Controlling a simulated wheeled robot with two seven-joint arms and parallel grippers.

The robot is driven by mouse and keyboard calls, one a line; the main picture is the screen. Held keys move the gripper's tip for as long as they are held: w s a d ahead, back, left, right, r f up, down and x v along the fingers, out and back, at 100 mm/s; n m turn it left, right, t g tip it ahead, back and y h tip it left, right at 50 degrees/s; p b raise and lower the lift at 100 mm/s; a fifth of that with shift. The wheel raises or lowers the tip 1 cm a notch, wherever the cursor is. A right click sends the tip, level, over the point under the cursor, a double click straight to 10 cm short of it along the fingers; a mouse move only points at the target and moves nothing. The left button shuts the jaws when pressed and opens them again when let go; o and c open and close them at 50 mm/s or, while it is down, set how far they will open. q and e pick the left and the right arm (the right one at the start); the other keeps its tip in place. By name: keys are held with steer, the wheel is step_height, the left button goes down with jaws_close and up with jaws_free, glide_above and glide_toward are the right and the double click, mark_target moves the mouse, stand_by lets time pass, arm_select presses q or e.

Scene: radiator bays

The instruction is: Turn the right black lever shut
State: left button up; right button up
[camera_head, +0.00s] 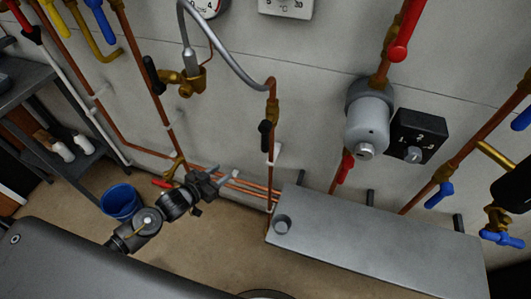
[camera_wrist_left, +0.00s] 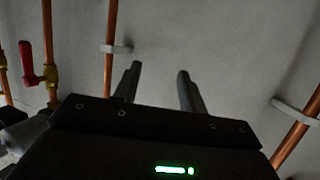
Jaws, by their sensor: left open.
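The right black lever (camera_head: 265,136) sits on a brass valve (camera_head: 273,110) on the vertical copper pipe below the grey hose. It points down, roughly along the pipe. Another black lever (camera_head: 153,75) is at a brass valve further left, tilted beside its pipe. My left gripper (camera_head: 226,180) is below and to the left of the right black lever, apart from it, open and empty. In the left wrist view its two fingers (camera_wrist_left: 159,72) stand apart with bare wall between them. The right black lever is not seen in that view. My right gripper is not in view.
Copper pipes run along the wall; a red lever (camera_wrist_left: 30,65) shows at left in the wrist view. A grey box-like panel (camera_head: 375,235) juts out at lower right. A grey cylinder (camera_head: 367,125) and black dial box (camera_head: 418,135) are right of the lever. A blue bucket (camera_head: 120,202) stands on the floor.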

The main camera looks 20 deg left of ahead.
arm_select(q)
steer(key=s+d+r+m+t+h+b, duration=0.15)
steer(key=d+r+h, duration=0.3)
steer(key=r, duration=0.55)
steer(key=m+h+b, duration=0.1)
steer(key=m+h, duration=0.1)
glide_toward(262, 143)
steer(key=shift+g+y, duration=0.25)
steer(key=x, duration=0.5)
steer(key=p+x, duration=0.1)
steer(key=x, duration=0.4)
steer(key=shift+w+d+r, duration=0.1)
steer(key=shift+w+r, duration=0.1)
steer(key=shift+w, duration=0.05)
steer(key=shift+w+d, duration=0.2)
steer(key=shift+w, duration=0.1)
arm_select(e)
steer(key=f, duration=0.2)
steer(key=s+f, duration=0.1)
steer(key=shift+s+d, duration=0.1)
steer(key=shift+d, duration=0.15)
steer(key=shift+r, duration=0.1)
arm_select(q)
jaws_close()
